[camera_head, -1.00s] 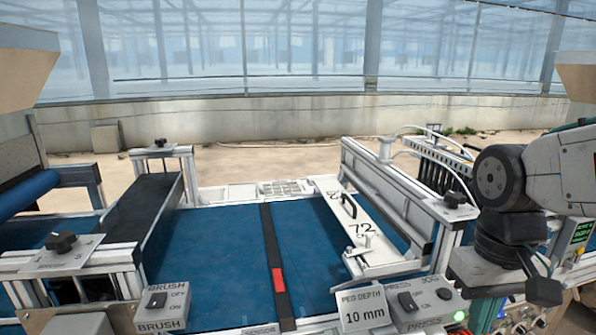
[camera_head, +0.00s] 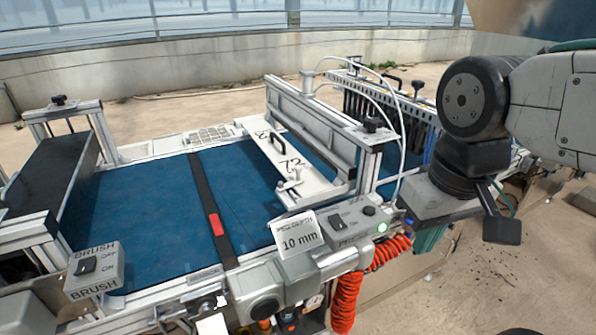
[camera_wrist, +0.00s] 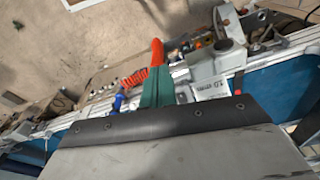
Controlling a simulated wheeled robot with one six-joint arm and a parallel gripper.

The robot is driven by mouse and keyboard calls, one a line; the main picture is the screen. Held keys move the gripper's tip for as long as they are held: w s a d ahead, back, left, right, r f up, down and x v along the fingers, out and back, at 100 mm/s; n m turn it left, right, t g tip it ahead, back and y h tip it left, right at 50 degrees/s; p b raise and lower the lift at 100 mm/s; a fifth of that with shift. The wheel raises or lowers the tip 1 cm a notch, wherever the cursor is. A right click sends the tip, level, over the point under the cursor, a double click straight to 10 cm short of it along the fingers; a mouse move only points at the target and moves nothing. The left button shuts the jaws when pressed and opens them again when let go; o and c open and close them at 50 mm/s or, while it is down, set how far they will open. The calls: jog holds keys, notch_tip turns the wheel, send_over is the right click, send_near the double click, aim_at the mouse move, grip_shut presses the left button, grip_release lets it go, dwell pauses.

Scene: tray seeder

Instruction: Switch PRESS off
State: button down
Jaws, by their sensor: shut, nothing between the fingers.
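The PRESS switch box (camera_head: 358,216) is a grey box on the front rail of the seeder, right of the "10 mm" card (camera_head: 298,238). It bears a black rocker (camera_head: 335,223), a black knob (camera_head: 369,210) and a lit green lamp (camera_head: 382,227). The rocker's tilt is too small to read. My gripper (camera_wrist: 157,60) is shut and empty, with green fingers and an orange-red tip in the wrist view. In the head view, its green part shows below the grey wrist, right of the box and apart from it. The rocker cannot be made out in the wrist view.
The BRUSH switch box (camera_head: 95,270) stands at the left of the front rail. An orange coiled hose (camera_head: 345,300) hangs below the PRESS box. The press frame (camera_head: 310,115) and white tubes rise behind. The blue belt (camera_head: 130,220) lies left. Bare floor is free at right.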

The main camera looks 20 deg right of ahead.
jog(key=n+t, duration=0.1)
jog(key=n, duration=1.9)
send_over(332, 217)
jog(key=s, duration=0.3)
jog(key=shift+d+r, duration=0.3)
jog(key=shift+d, duration=0.05)
jog(key=w+f, duration=0.1)
jog(key=f, duration=0.3)
jog(key=w+f, duration=0.1)
jog(key=f, duration=0.4)
jog(key=w+f, duration=0.1)
jog(key=f, duration=0.3)
jog(key=shift+a+f, duration=0.3)
jog(key=shift+f, duration=0.05)
jog(key=shift+f, duration=0.1)
